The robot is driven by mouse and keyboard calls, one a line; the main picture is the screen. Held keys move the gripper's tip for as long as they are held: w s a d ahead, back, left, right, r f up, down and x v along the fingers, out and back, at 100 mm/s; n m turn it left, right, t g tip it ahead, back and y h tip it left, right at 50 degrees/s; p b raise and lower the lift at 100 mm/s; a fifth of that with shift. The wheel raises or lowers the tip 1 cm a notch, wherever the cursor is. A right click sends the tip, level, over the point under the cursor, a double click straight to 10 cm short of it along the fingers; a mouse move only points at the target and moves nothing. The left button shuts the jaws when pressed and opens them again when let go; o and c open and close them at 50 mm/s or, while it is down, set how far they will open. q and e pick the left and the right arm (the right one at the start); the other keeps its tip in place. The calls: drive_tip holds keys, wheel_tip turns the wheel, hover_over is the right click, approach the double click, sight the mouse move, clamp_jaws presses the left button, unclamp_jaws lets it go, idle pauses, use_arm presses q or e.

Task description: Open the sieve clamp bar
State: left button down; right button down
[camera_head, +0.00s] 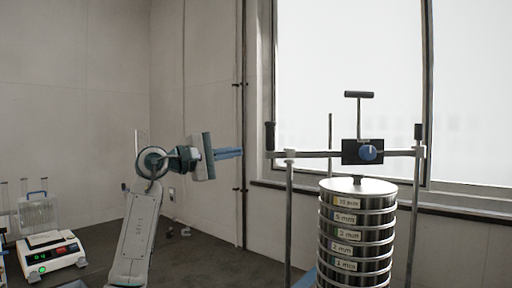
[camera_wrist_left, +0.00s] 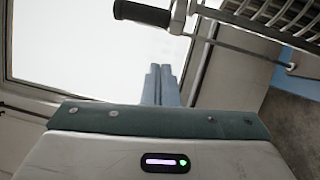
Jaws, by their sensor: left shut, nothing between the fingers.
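The sieve clamp bar (camera_head: 405,152) lies level across the top of the shaker, resting on two upright rods. My right gripper is not in view.
A white device with a green display (camera_head: 52,252) sits at the lower left beside a rack (camera_head: 37,212). A large bright window (camera_head: 349,70) and its sill are behind the shaker. The air between my left gripper and the bar's left end is clear.

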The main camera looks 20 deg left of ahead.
use_arm(q)
drive_tip(key=w+d+r+y+p, duration=0.1)
drive_tip(key=w+d+r+p, duration=0.1)
drive_tip(key=w+d+p, duration=0.2)
drive_tip(key=shift+w+d+m+y+p, duration=0.2)
drive_tip(key=shift+d+m+y+p, duration=0.1)
drive_tip(key=shift+d+p, duration=0.7)
drive_tip(key=shift+s+f, duration=0.1)
drive_tip(key=shift+f, duration=0.05)
